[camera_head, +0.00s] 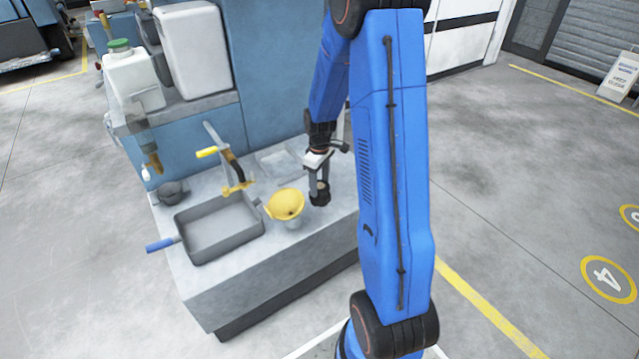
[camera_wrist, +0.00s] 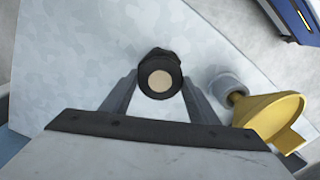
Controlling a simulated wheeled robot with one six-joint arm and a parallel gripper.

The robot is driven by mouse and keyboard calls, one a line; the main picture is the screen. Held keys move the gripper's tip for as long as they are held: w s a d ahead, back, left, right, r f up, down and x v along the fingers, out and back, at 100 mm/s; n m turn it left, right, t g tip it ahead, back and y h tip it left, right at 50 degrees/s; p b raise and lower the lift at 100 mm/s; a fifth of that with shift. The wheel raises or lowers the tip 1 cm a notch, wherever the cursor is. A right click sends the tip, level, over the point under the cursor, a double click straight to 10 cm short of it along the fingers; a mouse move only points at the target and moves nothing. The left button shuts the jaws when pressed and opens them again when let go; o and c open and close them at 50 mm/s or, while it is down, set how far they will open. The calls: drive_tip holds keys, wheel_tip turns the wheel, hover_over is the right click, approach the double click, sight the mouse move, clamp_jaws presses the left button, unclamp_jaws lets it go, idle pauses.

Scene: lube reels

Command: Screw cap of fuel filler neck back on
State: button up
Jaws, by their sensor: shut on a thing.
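My gripper (camera_head: 319,180) points down over the right part of the workbench. Its fingers are shut on a dark round piece (camera_head: 321,197), which looks like the cap. In the wrist view, my gripper (camera_wrist: 159,85) has a finger on each side of this black piece (camera_wrist: 171,58), and a pale disc shows in its middle. The piece is at or just above the bench top; I cannot tell which. Any filler neck under it is hidden, so I cannot tell whether the cap sits on one.
A yellow funnel (camera_head: 285,203) with a grey cylinder (camera_wrist: 227,88) by it stands close left of my gripper. A white-grey jug (camera_head: 133,78) stands on the shelf.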

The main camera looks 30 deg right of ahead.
idle(0.3)
drive_tip(key=m, duration=0.3)
drive_tip(key=shift+m, duration=1.1)
drive_tip(key=shift+m, duration=1.1)
drive_tip(key=m, duration=0.3)
drive_tip(key=m, duration=0.3)
drive_tip(key=shift+d+m, duration=0.1)
drive_tip(key=shift+m, duration=1)
